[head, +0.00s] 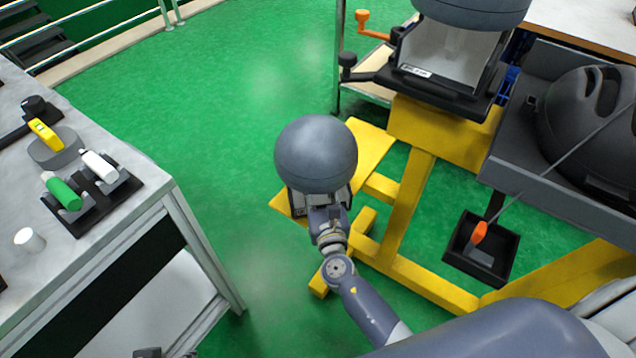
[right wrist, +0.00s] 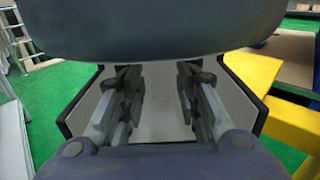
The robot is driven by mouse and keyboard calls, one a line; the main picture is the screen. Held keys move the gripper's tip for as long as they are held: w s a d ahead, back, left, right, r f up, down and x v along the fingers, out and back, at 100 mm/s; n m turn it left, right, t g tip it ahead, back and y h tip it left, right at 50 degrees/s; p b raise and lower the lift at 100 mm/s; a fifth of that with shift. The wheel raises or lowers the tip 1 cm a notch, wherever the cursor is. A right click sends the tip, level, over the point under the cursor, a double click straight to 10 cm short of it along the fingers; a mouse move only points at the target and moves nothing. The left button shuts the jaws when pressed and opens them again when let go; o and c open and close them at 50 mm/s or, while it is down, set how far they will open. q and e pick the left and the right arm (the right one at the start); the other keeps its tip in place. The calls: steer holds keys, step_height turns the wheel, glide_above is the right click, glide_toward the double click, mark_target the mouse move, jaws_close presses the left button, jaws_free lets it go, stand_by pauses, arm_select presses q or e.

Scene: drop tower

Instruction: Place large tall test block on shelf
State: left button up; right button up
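A tall test block with a dark grey dome (head: 315,155) and a pale, black-edged body is over a yellow stepped frame (head: 370,150) in the head view. I cannot tell whether it touches the frame. My right gripper (head: 328,205) is at the block's near side. In the right wrist view the dome (right wrist: 165,25) fills the top. The fingers of my right gripper (right wrist: 158,95) reach into the recessed body (right wrist: 236,95), apart, with a pale surface between them. Whether they grip it is unclear. My left gripper is not identifiable.
A similar domed block (head: 455,55) sits on a black base on the yellow frame. A grey tray (head: 510,150) holds a black helmet (head: 590,110). A small black box (head: 480,265) hangs below. A table (head: 130,160) stands left. Green floor (head: 210,100) lies between.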

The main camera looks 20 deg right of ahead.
steer(key=shift+s+r, duration=0.1)
steer(key=s+a, duration=0.1)
steer(key=s, duration=1.1)
steer(key=s+d+f+m+g+h, duration=0.1)
steer(key=s+d+m+g+h, duration=0.25)
steer(key=d+m, duration=0.55)
steer(key=s+d+f+m+g+h, duration=0.2)
steer(key=s+d+m+g, duration=0.25)
steer(key=m, duration=0.95)
steer(key=s+a+m+g+y, duration=0.6)
steer(key=s+a+m+y, duration=0.2)
steer(key=s+a+m, duration=0.1)
steer(key=shift+s+f+m+p, duration=0.3)
steer(key=shift+s+f, duration=0.1)
steer(key=shift+s, duration=0.1)
